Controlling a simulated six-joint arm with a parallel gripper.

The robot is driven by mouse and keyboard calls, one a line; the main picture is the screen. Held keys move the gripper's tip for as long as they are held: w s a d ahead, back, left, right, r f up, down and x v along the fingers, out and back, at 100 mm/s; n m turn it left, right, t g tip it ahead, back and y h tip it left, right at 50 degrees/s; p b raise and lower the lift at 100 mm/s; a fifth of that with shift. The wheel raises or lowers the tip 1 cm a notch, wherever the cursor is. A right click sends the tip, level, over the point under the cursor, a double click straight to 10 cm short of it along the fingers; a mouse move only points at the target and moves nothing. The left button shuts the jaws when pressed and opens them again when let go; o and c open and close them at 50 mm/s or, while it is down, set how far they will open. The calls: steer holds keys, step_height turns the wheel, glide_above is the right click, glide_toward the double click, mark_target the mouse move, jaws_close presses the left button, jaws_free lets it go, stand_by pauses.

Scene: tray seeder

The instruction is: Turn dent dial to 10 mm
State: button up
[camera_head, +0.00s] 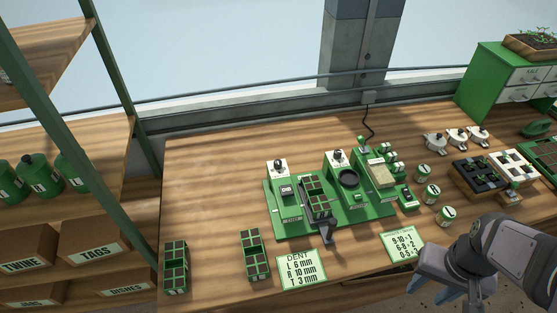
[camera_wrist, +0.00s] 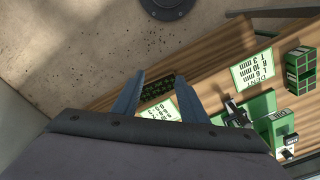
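The green seeder (camera_head: 300,228) stands on the bench in the head view. Two white plates with dark knobs rise at its back, a left dial (camera_head: 281,165) and a right dial (camera_head: 338,156). Their markings are too small to read, and I cannot tell which is the dent dial. A card headed DENT (camera_head: 300,268) lists L 6 mm, R 10 mm, T 3 mm; it also shows upside down in the wrist view (camera_wrist: 258,62). My gripper (camera_head: 434,294) is at the lower right, well away from the seeder. In the wrist view its fingers (camera_wrist: 158,82) are apart and empty.
Small cell trays (camera_head: 174,267) and (camera_head: 254,254) stand at the front left. A second card (camera_head: 403,246) lies near my arm.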

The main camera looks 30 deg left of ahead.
steer(key=w+a+r+n, duration=0.2)
steer(key=w+a+n, duration=0.1)
steer(key=w+a, duration=0.7)
steer(key=n+t+y, duration=0.2)
steer(key=n+y, duration=0.2)
steer(key=n, duration=0.3)
glide_toward(278, 162)
steer(key=shift+p+x, duration=1.35)
steer(key=shift+x, duration=2.8)
jaws_close()
